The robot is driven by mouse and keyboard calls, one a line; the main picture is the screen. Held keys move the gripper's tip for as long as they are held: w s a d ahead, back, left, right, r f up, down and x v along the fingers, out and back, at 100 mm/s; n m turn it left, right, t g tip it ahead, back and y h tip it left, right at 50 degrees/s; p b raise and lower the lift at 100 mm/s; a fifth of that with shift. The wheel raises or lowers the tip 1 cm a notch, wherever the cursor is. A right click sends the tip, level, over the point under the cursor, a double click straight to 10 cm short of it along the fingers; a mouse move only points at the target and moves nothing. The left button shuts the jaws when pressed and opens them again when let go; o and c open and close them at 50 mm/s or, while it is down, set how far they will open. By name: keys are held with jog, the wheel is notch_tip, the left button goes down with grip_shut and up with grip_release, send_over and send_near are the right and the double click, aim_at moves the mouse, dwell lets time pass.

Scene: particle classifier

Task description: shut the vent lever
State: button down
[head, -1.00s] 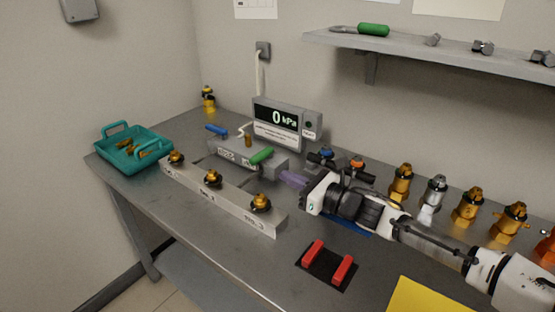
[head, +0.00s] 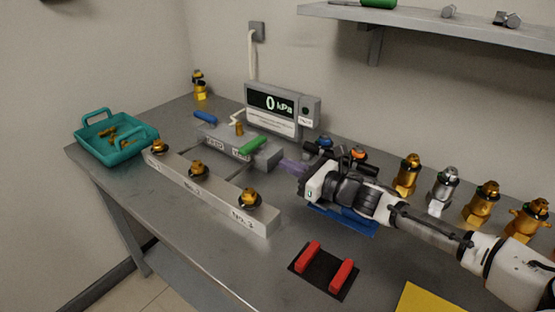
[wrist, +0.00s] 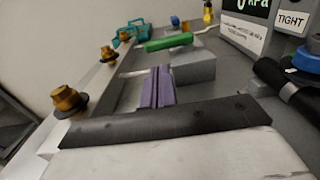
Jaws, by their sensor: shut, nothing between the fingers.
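The green lever (head: 252,145) sits on the right end of a grey valve block whose label by it seems to read VENT. It slants up to the right in the head view, unlike the blue lever (head: 204,118) at the block's left end. In the wrist view the green lever (wrist: 168,42) lies just beyond my fingertips. My gripper (head: 291,166) has purple fingers, shut together and empty, just right of the block's end. The fingers also show in the wrist view (wrist: 158,86), pointing toward the block and apart from the lever.
A gauge (head: 272,103) reading 0 kPa stands behind the block. A long rail (head: 222,200) with several brass fittings lies in front. A teal tray (head: 125,153) is at left. Black-handled parts with blue and orange caps (head: 358,152) stand close behind my gripper.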

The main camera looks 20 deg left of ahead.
aim_at(253, 150)
jog(key=p+x, duration=0.1)
jog(key=x, duration=0.8)
jog(key=shift+f+p, duration=0.1)
jog(key=shift+p, duration=0.3)
